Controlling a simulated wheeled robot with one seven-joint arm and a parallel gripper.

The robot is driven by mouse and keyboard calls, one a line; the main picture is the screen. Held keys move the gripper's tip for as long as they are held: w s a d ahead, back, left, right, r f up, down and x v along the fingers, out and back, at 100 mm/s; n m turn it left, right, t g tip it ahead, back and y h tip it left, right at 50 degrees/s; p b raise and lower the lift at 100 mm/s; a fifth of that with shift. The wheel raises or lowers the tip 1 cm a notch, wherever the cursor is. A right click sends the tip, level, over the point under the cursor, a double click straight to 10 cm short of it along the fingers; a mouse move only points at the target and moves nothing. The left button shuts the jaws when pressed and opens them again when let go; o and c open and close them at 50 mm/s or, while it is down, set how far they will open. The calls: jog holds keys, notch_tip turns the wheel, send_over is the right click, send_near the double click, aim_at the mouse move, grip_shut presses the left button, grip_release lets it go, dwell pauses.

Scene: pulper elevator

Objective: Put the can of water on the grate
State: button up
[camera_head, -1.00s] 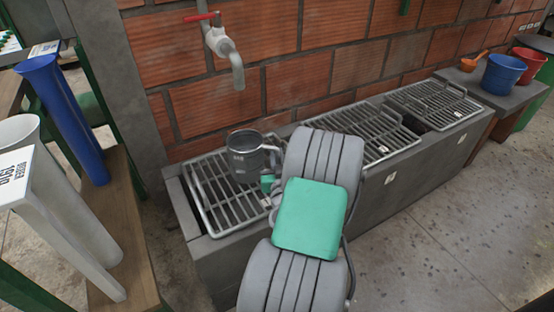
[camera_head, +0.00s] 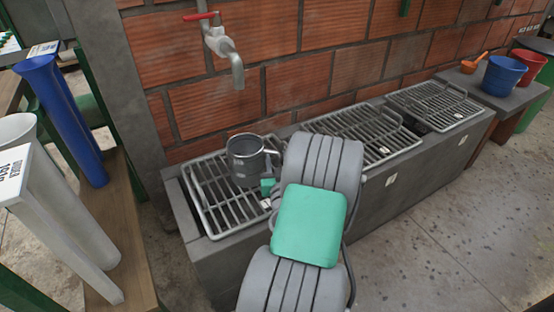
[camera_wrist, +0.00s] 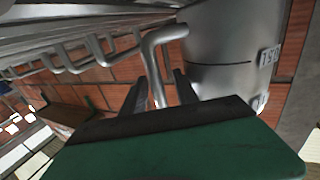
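The can of water (camera_head: 245,160) is a grey metal mug, upright, at the back right of the leftmost grate (camera_head: 206,200). From the head view I cannot tell whether its base touches the bars or is just above them. My gripper (camera_head: 268,187) is at the can's handle side, largely hidden behind my arm. In the wrist view, which looks upside down, the can (camera_wrist: 222,60) fills the upper right, with its bent handle between the two dark fingers of my gripper (camera_wrist: 160,90). The can's base is cut off there.
A tap (camera_head: 228,55) with a red lever hangs from the brick wall above and behind the can. More grates (camera_head: 365,130) continue right along the concrete trough. Blue (camera_head: 502,75) and red (camera_head: 528,64) buckets stand at the far right. A blue tube (camera_head: 65,115) stands left.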

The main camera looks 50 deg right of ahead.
jog(key=shift+r+p, duration=0.8)
jog(key=shift+p, duration=0.1)
jog(key=b+v, duration=0.2)
jog(key=v, duration=0.8)
jog(key=shift+s+a+f+b, duration=0.15)
jog(key=shift+s+f+b, duration=0.05)
jog(key=shift+s+b, duration=0.2)
jog(key=shift+s+a, duration=0.3)
jog(key=shift+a, duration=0.15)
